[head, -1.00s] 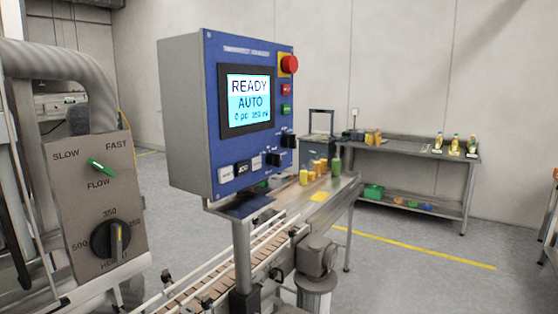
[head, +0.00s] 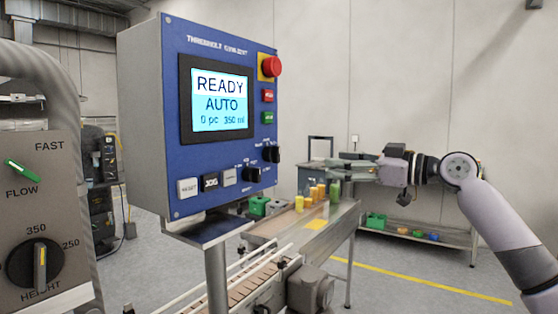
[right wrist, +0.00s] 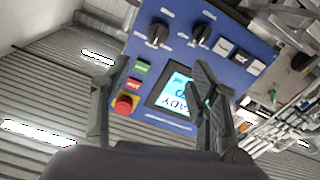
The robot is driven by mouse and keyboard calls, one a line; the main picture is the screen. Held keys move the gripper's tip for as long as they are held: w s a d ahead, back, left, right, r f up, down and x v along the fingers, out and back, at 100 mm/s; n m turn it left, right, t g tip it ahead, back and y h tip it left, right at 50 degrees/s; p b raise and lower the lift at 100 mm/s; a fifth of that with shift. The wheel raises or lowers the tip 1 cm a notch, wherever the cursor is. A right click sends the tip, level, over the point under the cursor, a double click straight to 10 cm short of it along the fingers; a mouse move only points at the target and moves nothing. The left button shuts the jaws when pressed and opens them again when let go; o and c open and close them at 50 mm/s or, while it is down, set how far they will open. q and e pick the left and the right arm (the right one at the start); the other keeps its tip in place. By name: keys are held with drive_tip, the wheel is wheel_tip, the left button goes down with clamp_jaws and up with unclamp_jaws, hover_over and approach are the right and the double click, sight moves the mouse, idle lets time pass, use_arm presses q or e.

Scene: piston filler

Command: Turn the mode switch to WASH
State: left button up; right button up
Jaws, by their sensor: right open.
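The blue control panel (head: 180,150) carries two black rotary knobs at its lower right, an upper one (head: 271,154) and a lower one (head: 252,174). Their labels are too small to read, so I cannot tell which is the mode switch. The screen (head: 222,103) reads READY, AUTO, 0 pc, 350 ml. My right gripper (head: 343,168) is open and empty, to the right of the panel and apart from it. In the right wrist view both knobs (right wrist: 158,34) (right wrist: 201,36) show beyond the open fingers (right wrist: 160,68). My left gripper is out of view.
A red emergency stop (head: 272,66), red and green buttons and a row of push buttons (head: 210,182) share the panel. A grey box with FLOW and HEIGHT knobs (head: 36,262) stands left. A conveyor (head: 255,290) runs below; bottles stand beyond it.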

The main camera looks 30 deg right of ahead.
drive_tip(key=p, duration=0.8)
approach(279, 156)
drive_tip(key=p+x, duration=0.5)
drive_tip(key=x, duration=0.4)
drive_tip(key=shift+d+r, duration=0.1)
drive_tip(key=shift+r, duration=0.05)
drive_tip(key=shift+w+a, duration=0.25)
drive_tip(key=shift+w, duration=0.3)
drive_tip(key=shift+c, duration=0.4)
drive_tip(key=c, duration=1.1)
